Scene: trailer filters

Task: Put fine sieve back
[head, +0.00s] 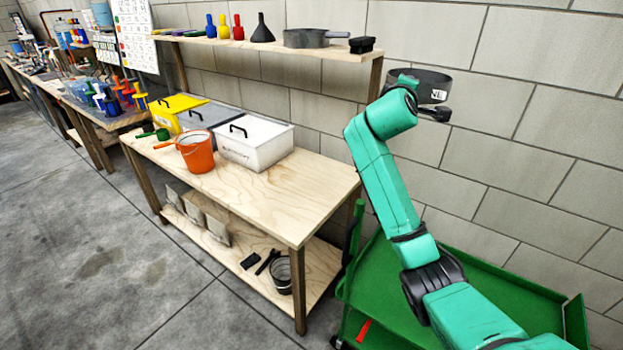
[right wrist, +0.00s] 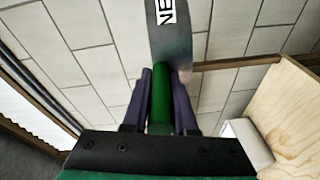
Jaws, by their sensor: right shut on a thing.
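A dark, round sieve (head: 428,84) with a white label is held up in the air in front of the wall, to the right of the shelf's right end. I cannot make out its mesh. My right gripper (right wrist: 160,85) is shut on its green handle (right wrist: 160,118). The dark sieve side with the label (right wrist: 172,38) rises beyond the fingers in the right wrist view. Another grey pan-like sieve (head: 306,38) rests on the wooden shelf (head: 335,53). My left gripper is not in view.
A black funnel (head: 262,31), coloured bottles and a black block (head: 361,45) share the shelf. Below, the workbench (head: 285,198) holds lidded boxes and an orange bucket (head: 196,152); its front right is clear. A green cart (head: 490,268) stands under my right arm.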

